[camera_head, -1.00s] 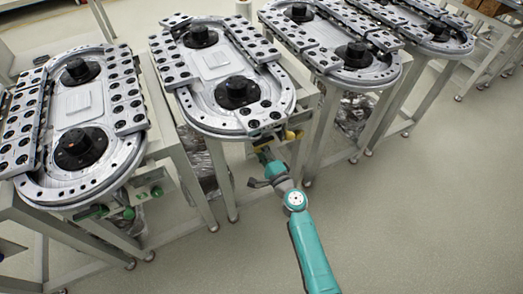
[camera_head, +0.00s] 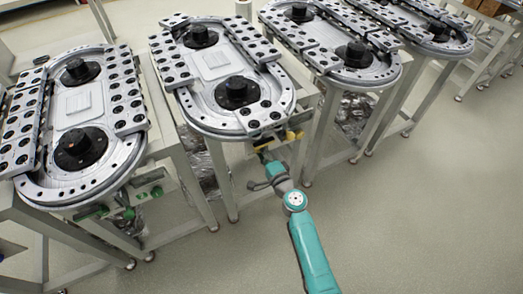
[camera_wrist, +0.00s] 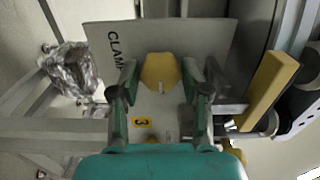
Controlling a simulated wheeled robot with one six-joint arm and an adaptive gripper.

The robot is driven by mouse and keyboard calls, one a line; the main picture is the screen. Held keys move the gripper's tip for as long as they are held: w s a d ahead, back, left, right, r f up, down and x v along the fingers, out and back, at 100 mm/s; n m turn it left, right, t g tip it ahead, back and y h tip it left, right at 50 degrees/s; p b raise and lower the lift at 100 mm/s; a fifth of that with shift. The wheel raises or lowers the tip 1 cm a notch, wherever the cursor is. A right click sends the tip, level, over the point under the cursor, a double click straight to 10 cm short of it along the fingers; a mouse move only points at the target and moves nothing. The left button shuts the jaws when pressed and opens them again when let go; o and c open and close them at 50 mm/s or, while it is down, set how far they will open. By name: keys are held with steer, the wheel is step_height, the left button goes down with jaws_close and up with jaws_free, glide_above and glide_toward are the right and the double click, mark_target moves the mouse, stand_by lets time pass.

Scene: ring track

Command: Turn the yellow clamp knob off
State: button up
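The yellow clamp knob (camera_wrist: 160,73) shows in the wrist view on a grey panel lettered "CLAM", the rest of the word being cut off or hidden. My gripper (camera_wrist: 160,80) is open, with one finger on each side of the knob. A narrow gap shows between each finger and the knob, so I see no grip on it. In the head view the yellow knob (camera_head: 262,142) is under the front end of the second ring track (camera_head: 215,122), and my gripper (camera_head: 264,155) is right in front of it. Finger details are too small to tell there.
A yellow bar-shaped part (camera_wrist: 270,90) stands close to the right of my gripper in the wrist view. A small yellow "3" label (camera_wrist: 142,123) is below the knob. A neighbouring track has a green knob (camera_head: 129,214). The floor (camera_head: 420,220) at right is clear.

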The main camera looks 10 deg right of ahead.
steer(key=shift+o, duration=0.7)
steer(key=v, duration=1.2)
steer(key=shift+s+f, duration=0.1)
steer(key=s+d+f+n+g+h, duration=0.1)
steer(key=s+d+f+n+h, duration=0.15)
steer(key=s, duration=0.85)
steer(key=s+d+f+n+g+h, duration=0.1)
steer(key=s+n, duration=0.2)
steer(key=s, duration=0.8)
steer(key=s+r+n+h, duration=0.1)
steer(key=s+r+n, duration=0.8)
steer(key=s+r, duration=0.5)
steer(key=s, duration=0.4)
steer(key=shift+d+r+g, duration=0.2)
steer(key=shift+r+g, duration=0.1)
steer(key=shift+r, duration=0.1)
